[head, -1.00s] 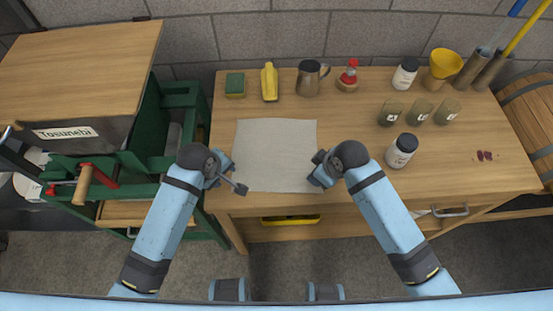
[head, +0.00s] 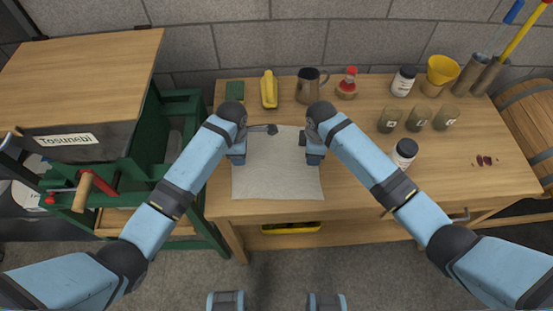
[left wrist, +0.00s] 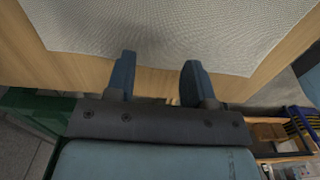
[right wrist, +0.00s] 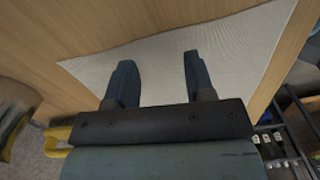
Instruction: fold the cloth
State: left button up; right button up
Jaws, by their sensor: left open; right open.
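The pale grey cloth (head: 277,172) lies flat and spread out on the wooden table. It also shows in the left wrist view (left wrist: 170,25) and the right wrist view (right wrist: 235,50). My left gripper (head: 238,162) is over the cloth's left edge, towards its far half. Its fingers (left wrist: 157,75) are apart with nothing between them. My right gripper (head: 315,162) is over the cloth's right edge at about the same depth. Its fingers (right wrist: 160,75) are also apart and empty. The arms hide parts of the cloth's far corners.
Behind the cloth stand a green sponge (head: 235,88), a yellow bottle (head: 268,90), a metal jug (head: 308,88) and a red-topped bottle (head: 347,84). A green machine (head: 150,130) borders the table's left side.

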pick_arm(q)
jog(key=shift+f, duration=0.95)
pick_arm(e)
jog(key=shift+f, duration=0.95)
pick_arm(q)
jog(key=shift+f, duration=0.2)
pick_arm(e)
jog(key=shift+f, duration=0.2)
pick_arm(q)
grip_shut()
pick_arm(e)
grip_shut()
pick_arm(q)
jog(key=shift+r, duration=0.2)
pick_arm(e)
jog(key=shift+r, duration=0.2)
